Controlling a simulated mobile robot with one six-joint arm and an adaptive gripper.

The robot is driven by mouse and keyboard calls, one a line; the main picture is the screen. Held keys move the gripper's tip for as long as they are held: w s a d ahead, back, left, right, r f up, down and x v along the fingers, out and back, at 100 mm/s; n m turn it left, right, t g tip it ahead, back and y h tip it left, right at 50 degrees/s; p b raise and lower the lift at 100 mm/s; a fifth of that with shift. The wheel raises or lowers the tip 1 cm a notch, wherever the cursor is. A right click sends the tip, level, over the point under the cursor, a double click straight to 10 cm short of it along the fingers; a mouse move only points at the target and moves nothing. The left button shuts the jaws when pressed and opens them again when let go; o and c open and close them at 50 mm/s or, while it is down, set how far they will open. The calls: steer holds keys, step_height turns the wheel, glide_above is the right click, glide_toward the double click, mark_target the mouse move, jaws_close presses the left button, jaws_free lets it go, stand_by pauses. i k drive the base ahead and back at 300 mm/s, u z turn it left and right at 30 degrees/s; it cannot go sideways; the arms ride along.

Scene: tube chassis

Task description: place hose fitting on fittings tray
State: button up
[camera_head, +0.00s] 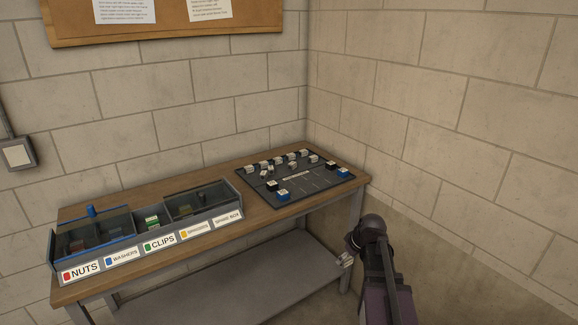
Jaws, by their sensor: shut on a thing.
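A dark flat tray (321,183), which looks like the fittings tray, lies on the right end of the wooden bench. Several small white, black and blue pieces stand on it, mostly along its back and edges; part of its middle and right is bare. My gripper (345,260) is in front of the bench's right end, below the level of the top and apart from the tray. It is shut on a small pale piece, which I take to be the hose fitting. The piece is too small and too covered by the gripper to make out its shape.
A divided bin (187,232) with labels for nuts, washers and clips, among others, stands on the left of the bench (257,213). A grey shelf (260,280) is below. The bench's right front leg (355,237) is close to my gripper. Block walls stand behind and right.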

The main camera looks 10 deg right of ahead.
mark_target(305, 167)
steer(key=i, duration=1.75)
steer(key=u, duration=0.05)
